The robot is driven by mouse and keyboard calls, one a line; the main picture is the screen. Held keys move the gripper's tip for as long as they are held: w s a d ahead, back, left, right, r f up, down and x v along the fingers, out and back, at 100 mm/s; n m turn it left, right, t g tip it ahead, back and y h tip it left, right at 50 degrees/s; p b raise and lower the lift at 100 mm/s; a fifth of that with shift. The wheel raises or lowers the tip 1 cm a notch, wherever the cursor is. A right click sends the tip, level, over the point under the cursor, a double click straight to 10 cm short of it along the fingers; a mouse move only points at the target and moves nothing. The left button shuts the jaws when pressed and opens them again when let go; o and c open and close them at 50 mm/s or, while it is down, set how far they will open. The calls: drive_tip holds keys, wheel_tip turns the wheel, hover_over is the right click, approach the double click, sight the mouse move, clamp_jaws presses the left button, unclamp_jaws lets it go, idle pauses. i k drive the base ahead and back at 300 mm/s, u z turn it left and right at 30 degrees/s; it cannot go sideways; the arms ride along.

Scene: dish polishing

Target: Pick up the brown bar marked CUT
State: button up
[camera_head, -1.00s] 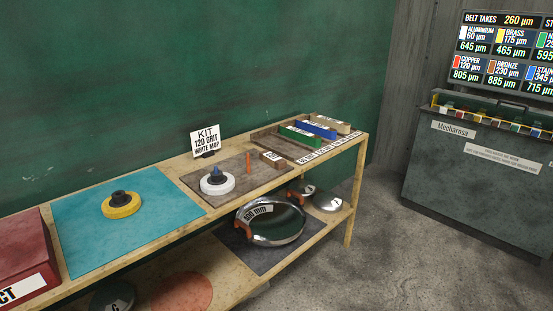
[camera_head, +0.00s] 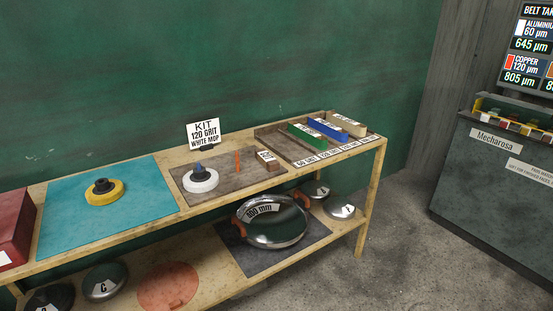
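A small brown bar (camera_head: 271,165) with a white label lies at the right end of the grey-brown mat (camera_head: 218,188) on the bench top. The label is too small for me to read surely. Beside it on the left stands a thin orange stick (camera_head: 237,162). A white mop wheel with a blue hub (camera_head: 200,180) sits further left on the same mat. My gripper is not in view.
A KIT sign (camera_head: 204,133) stands behind the mat. A yellow wheel (camera_head: 104,193) sits on a teal mat (camera_head: 65,220). Floor is clear at right.

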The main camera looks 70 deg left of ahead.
sight(268, 161)
drive_tip(key=u, duration=0.1)
drive_tip(key=i, duration=0.65)
drive_tip(key=z, duration=0.3)
drive_tip(key=k, duration=0.15)
drive_tip(key=u, duration=2.65)
drive_tip(key=k, duration=0.25)
drive_tip(key=u, duration=1.7)
